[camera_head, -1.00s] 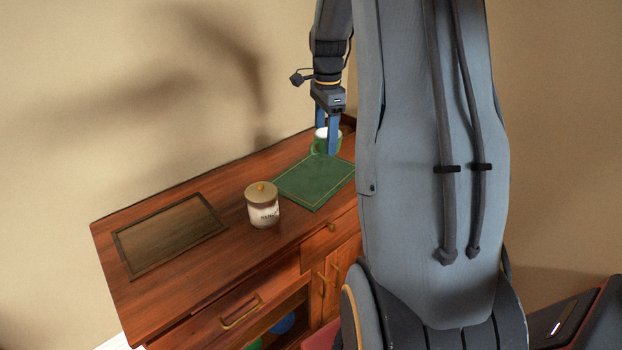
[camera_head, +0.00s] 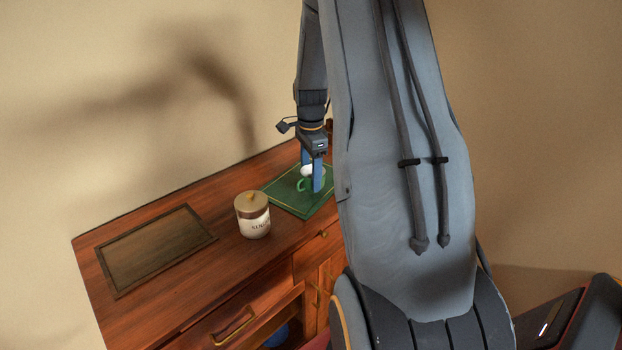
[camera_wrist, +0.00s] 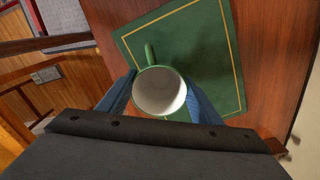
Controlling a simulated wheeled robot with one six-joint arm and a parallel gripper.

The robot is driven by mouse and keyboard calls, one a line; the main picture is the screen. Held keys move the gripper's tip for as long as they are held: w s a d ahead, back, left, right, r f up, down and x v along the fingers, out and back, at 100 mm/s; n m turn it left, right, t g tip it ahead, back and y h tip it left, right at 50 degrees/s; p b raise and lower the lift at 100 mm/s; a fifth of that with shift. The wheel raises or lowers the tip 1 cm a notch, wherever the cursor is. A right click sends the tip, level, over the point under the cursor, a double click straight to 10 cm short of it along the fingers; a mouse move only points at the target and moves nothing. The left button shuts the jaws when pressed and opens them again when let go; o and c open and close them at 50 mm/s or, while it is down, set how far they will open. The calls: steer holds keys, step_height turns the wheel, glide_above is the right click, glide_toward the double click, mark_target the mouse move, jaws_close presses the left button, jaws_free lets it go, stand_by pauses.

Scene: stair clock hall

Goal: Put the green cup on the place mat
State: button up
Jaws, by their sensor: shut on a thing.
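The green cup (camera_head: 303,184), white inside, is between the blue fingers of my gripper (camera_head: 312,182), which is shut on it. In the wrist view the cup (camera_wrist: 159,92) is seen from above, its handle pointing up toward the mat's middle. The green place mat (camera_head: 292,204) with a thin gold border lies on the wooden cabinet top. The mat fills much of the wrist view (camera_wrist: 205,50) behind the cup. The cup looks upright and over the mat. I cannot tell whether its base touches the mat; the base is hidden.
A dark framed wooden panel (camera_head: 155,252) lies farther left on the cabinet top (camera_head: 215,262). A wall rises behind the cabinet. My arm hides the cabinet's right end.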

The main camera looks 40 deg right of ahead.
steer(key=shift+f, duration=1)
steer(key=shift+f, duration=0.15)
steer(key=o, duration=1.1)
steer(key=shift+o, duration=0.2)
